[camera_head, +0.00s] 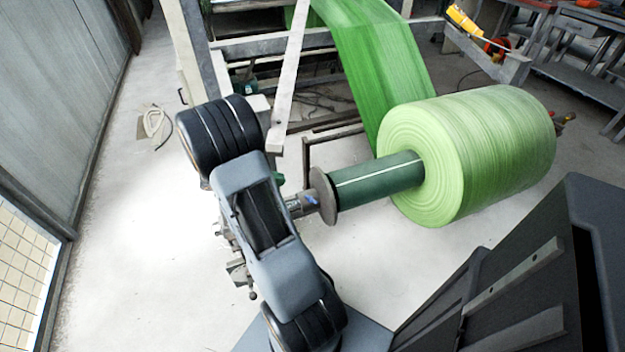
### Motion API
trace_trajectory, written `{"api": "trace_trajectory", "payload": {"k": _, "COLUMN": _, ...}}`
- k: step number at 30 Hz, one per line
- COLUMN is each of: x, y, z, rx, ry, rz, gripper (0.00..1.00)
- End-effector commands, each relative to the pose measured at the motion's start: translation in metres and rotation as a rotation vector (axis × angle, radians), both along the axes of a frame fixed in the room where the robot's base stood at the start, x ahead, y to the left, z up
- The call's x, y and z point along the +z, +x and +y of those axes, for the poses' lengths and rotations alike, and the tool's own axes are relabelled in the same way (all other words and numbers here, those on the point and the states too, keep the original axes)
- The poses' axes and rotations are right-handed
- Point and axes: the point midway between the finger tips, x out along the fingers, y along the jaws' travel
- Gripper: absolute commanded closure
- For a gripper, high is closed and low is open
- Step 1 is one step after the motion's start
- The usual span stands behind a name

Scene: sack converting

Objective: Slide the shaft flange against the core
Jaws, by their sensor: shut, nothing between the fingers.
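The core (378,178) is a dark green tube with a white lengthwise line, sticking out of the left face of a big light-green roll (480,150). The flange stands at the core's left end; I cannot tell whether they touch or a thin gap remains. A metal shaft part (300,204) shows left of the flange and passes behind my arm. My arm stands in front, left of the flange, and I cannot make out my gripper.
Green woven web (375,60) runs down from the machine frame (290,75) to the roll. Metal parts (240,272) show beside my arm. A dark panelled block (530,270) fills the lower right.

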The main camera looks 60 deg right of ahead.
Motion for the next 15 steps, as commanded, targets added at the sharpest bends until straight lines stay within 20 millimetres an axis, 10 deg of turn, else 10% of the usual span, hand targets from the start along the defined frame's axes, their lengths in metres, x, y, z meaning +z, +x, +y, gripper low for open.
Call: {"api": "trace_trajectory", "payload": {"k": 15, "x": -0.036, "y": -0.023, "z": -0.063, "rx": 0.062, "ry": -0.037, "rz": 0.171, "gripper": 1.0}}
